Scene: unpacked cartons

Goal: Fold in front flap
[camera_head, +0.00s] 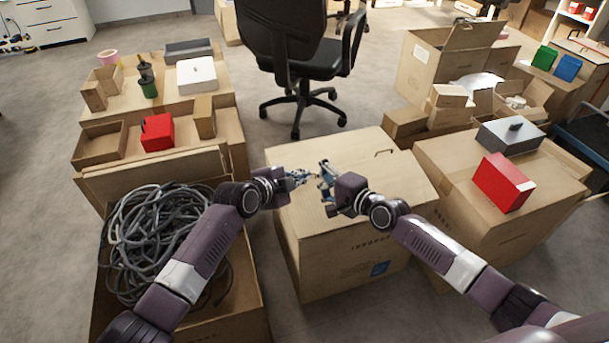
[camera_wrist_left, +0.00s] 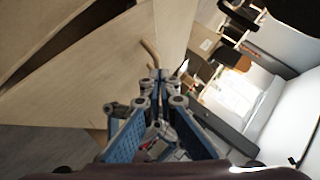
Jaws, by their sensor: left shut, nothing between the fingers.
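A large closed-looking brown carton (camera_head: 335,235) stands in the middle of the head view, with printing and a blue mark on its front. Its top (camera_head: 405,180) looks flat, and I cannot tell the front flap apart from the rest of it. My left gripper (camera_head: 312,175) is over the top's left-middle part, shut and empty. In the left wrist view the closed fingers (camera_wrist_left: 157,76) point along a tan cardboard surface (camera_wrist_left: 85,75), near a thin curved brown piece (camera_wrist_left: 150,52). My right gripper (camera_head: 323,172) is close beside the left one over the same top; its finger opening is unclear.
An open carton of grey cables (camera_head: 155,240) stands at the left. A carton at the right bears a red box (camera_head: 503,183) and a grey box (camera_head: 510,135). An office chair (camera_head: 300,60) is behind the middle carton. Grey floor shows between the cartons.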

